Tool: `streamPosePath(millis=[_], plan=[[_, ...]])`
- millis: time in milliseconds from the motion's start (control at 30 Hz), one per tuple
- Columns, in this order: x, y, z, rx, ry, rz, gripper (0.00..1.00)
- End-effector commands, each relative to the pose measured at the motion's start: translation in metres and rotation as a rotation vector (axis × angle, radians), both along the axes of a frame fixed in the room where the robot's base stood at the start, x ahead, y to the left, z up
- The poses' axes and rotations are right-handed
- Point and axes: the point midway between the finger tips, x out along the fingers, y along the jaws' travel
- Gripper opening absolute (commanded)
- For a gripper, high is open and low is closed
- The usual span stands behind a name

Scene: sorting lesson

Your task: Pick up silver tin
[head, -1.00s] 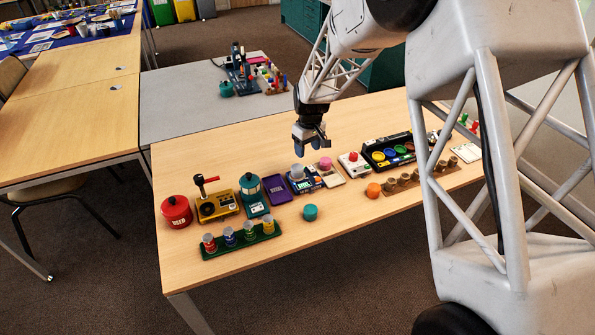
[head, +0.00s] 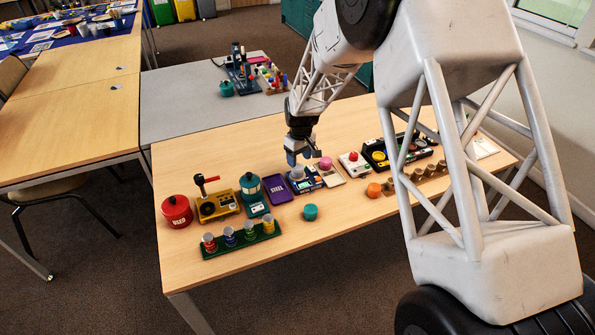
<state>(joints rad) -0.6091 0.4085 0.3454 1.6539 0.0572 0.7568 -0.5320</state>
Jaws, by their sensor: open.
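The silver tin (head: 297,173) is a small grey cylinder standing upright on a dark blue device with a small display (head: 305,184), near the middle of the table. My gripper (head: 300,160) points down with its blue-grey fingertips close above the tin, in line with its top in the picture. The jaws are open and hold nothing. Whether the fingertips overlap the tin's top edge is too small to tell.
A pink piece (head: 325,163) on a pale tray stands close right of the tin. A purple tray (head: 278,189) and a teal lantern-like device (head: 252,190) are to the left.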

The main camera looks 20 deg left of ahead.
Motion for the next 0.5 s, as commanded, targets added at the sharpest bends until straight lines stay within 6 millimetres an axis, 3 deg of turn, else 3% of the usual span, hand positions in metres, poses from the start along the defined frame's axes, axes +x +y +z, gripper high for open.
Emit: streamPosePath(millis=[500], plan=[[-0.0008, 0.0007, -0.0083, 0.0, 0.0, 0.0, 0.59]])
